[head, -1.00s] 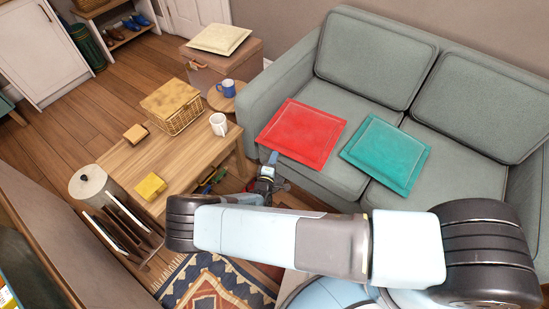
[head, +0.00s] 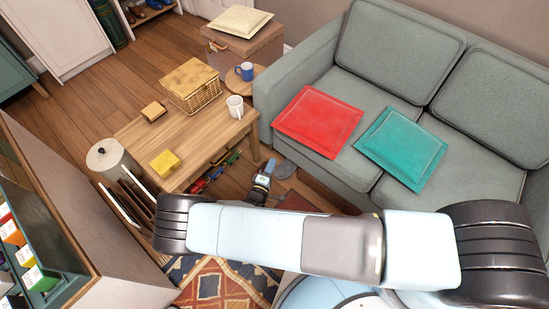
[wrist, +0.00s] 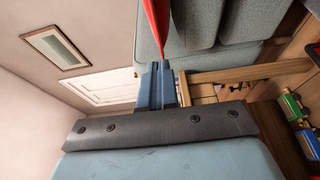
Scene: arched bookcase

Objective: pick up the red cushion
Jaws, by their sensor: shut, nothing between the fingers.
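The red cushion (head: 318,121) lies flat on the left seat of the grey-green sofa (head: 398,62). My gripper (head: 262,184) is low in front of the sofa, to the lower left of the cushion and apart from it in the head view. In the wrist view my gripper's blue fingers (wrist: 160,84) are together with nothing between them. The red cushion (wrist: 157,22) shows there as a thin edge-on strip just beyond the fingertips. My arm crosses the lower head view, with most of the gripper small and partly hard to make out.
A teal cushion (head: 402,148) lies right of the red one. A wooden table (head: 200,142) with a basket (head: 192,84), a white mug (head: 235,107) and yellow block (head: 165,163) stands left of my gripper. A bookcase (head: 80,225) stands at lower left. Toys lie under the table.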

